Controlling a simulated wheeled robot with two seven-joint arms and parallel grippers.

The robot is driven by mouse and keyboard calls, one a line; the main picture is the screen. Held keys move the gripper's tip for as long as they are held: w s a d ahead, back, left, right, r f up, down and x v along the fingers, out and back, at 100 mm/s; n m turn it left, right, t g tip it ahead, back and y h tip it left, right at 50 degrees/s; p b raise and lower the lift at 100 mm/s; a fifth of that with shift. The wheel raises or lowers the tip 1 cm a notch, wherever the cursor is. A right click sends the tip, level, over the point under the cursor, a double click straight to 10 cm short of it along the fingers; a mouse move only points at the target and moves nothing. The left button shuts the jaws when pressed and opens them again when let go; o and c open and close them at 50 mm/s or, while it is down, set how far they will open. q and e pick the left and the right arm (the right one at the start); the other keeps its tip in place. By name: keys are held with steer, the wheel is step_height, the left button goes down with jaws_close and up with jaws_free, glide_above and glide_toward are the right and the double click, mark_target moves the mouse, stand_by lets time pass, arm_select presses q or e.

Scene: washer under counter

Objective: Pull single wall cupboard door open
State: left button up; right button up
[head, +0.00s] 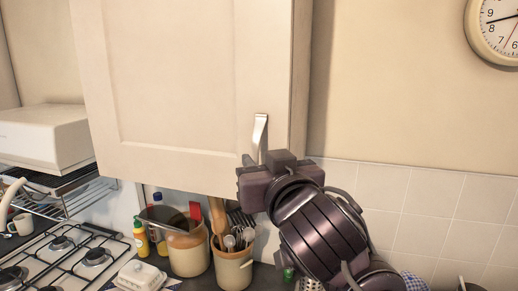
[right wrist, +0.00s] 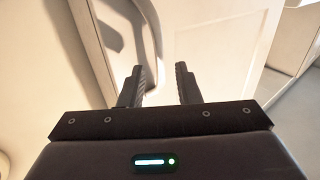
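The wall cupboard door (head: 180,75) is a cream panel that fills the upper middle of the head view. It looks shut or nearly so. Its pale metal handle (head: 260,132) is upright near the lower right corner. My right gripper (head: 262,159) is just below the handle, in front of the door's bottom edge. In the right wrist view, my right gripper's fingers (right wrist: 160,70) are apart with nothing between them. The curved handle (right wrist: 125,32) shows ahead and left of the fingertips, not between them. My left gripper is not in view.
Below the cupboard are a utensil pot (head: 233,268), a second jar (head: 189,253), a yellow bottle (head: 141,238) and a gas hob (head: 75,255). A white box (head: 45,138) sits on a rack at left. The wall (head: 410,110) right of the cupboard is clear below the clock (head: 495,30).

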steer(key=shift+x, duration=1.1)
steer(key=shift+w+f, duration=0.2)
steer(key=shift+w, duration=0.1)
steer(key=shift+s, duration=0.2)
steer(key=shift+c, duration=0.5)
steer(key=c, duration=0.5)
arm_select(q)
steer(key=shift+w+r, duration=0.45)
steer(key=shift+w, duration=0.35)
arm_select(e)
jaws_close()
